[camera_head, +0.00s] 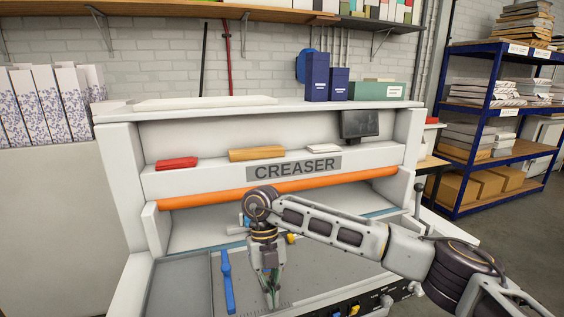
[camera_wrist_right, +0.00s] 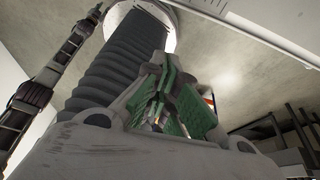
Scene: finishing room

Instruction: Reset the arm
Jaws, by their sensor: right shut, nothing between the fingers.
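My right arm comes in from the lower right in the head view and bends down at the wrist. My right gripper (camera_head: 272,296) points down over the bed of the creaser (camera_head: 350,194), its fingers together and empty. I cannot tell whether its tips touch the bed. In the right wrist view the green-padded fingers (camera_wrist_right: 168,112) are close together with nothing between them. My left gripper is in neither view.
A blue bar (camera_head: 227,282) lies on the creaser's bed beside my gripper. An orange roller (camera_head: 300,186) runs across the machine behind my wrist. A red item (camera_head: 177,163), a wooden block (camera_head: 256,154) and a small monitor (camera_head: 360,124) are on its ledge. Blue shelving (camera_head: 470,190) stands right.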

